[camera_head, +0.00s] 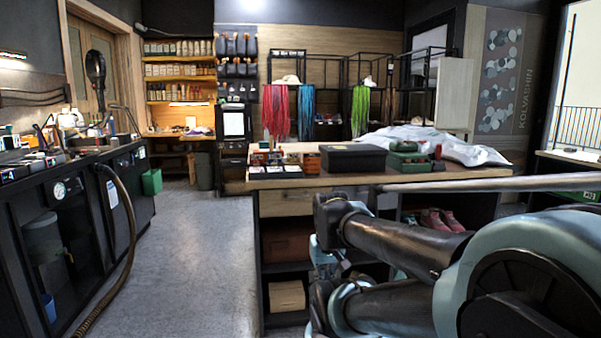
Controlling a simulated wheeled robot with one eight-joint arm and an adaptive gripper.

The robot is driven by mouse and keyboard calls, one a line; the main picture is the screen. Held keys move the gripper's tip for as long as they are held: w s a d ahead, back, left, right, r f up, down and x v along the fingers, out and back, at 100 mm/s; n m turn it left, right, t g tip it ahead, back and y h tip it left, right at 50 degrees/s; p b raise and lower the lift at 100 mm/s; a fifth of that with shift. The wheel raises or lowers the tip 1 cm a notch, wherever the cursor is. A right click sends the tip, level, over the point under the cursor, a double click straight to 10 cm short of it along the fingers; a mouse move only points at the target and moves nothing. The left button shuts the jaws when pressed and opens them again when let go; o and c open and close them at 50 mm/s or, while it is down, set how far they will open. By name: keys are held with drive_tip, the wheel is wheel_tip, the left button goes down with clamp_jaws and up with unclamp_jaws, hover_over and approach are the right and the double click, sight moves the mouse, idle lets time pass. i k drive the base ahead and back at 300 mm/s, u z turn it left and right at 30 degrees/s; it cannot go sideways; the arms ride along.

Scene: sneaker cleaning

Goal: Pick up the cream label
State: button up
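I cannot make out a cream label in the head view. Small items on the worktable (470,180) are too small and far to read as one. My folded dark and pale-blue arm fills the lower right and hides part of the table front and shelves. Small pale and dark parts beside its front joints may be my gripper (328,262). I cannot make out its fingertips or whether it holds anything.
The worktable carries a dark box (352,158), a green case (408,160), small boxes (277,160) and white cloth (430,142). Pink sneakers (435,219) and a beige box (287,296) sit below. A hose (128,230) hangs off the left counter. Grey floor between is clear.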

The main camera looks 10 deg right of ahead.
sight(291, 167)
drive_tip(key=i, duration=1)
